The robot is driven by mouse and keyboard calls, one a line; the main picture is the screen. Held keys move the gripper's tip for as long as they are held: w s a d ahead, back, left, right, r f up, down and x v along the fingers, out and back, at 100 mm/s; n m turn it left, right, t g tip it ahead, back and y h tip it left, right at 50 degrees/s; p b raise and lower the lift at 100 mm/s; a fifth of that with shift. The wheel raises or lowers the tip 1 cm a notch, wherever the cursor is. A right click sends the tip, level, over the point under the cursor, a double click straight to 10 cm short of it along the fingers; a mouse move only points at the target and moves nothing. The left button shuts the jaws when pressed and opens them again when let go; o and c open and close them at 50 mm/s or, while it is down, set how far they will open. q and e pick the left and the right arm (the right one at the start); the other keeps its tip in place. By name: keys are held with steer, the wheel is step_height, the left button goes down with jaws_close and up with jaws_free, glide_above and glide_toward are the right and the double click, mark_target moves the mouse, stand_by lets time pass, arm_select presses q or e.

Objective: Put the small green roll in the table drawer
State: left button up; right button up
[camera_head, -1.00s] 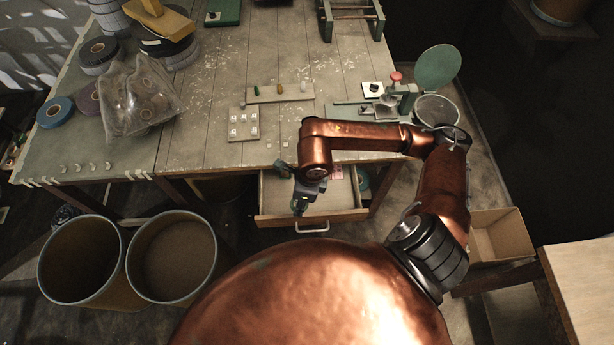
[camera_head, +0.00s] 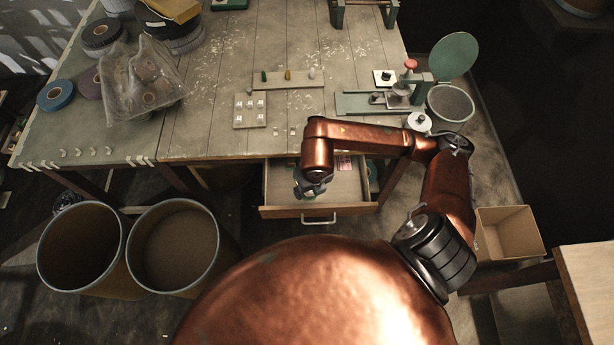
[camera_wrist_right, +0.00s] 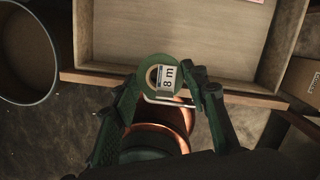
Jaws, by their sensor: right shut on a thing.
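My right gripper (camera_wrist_right: 166,93) is shut on the small green roll (camera_wrist_right: 146,66), which carries a white label reading "8 m". In the wrist view the roll overlaps the front edge of the open table drawer (camera_wrist_right: 105,77). In the head view my right gripper (camera_head: 313,190) points down over the left part of the drawer, whose front panel (camera_head: 350,209) shows pulled out below the tabletop. How high the roll is above the drawer is hard to tell. My left gripper is not in view.
The drawer floor in the wrist view (camera_wrist_right: 180,35) is mostly bare. Two round bins (camera_head: 185,250) stand left of the drawer. A cardboard box (camera_head: 508,235) stands at right.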

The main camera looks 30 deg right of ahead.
steer(key=w+d+f, duration=0.1)
steer(key=w+f, duration=0.1)
steer(key=w+d+f+b, duration=0.1)
steer(key=w+f, duration=0.1)
steer(key=w, duration=0.1)
steer(key=w+d+f, duration=0.1)
steer(key=w+f, duration=0.1)
steer(key=f, duration=0.1)
steer(key=shift+w+d+b, duration=0.15)
steer(key=shift+d+b, duration=0.15)
steer(key=shift+b, duration=0.05)
steer(key=shift+w+f, duration=0.15)
steer(key=shift+f, duration=0.05)
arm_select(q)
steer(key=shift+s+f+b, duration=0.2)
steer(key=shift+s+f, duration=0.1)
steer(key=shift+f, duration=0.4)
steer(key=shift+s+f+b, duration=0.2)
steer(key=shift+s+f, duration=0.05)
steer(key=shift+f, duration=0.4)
arm_select(e)
steer(key=shift+w+d+f, duration=0.1)
steer(key=shift+f, duration=0.75)
steer(key=shift+w+d+f, duration=0.1)
steer(key=shift+f, duration=0.75)
steer(key=shift+f, duration=0.1)
steer(key=o, duration=1.1)
steer(key=shift+o, duration=0.2)
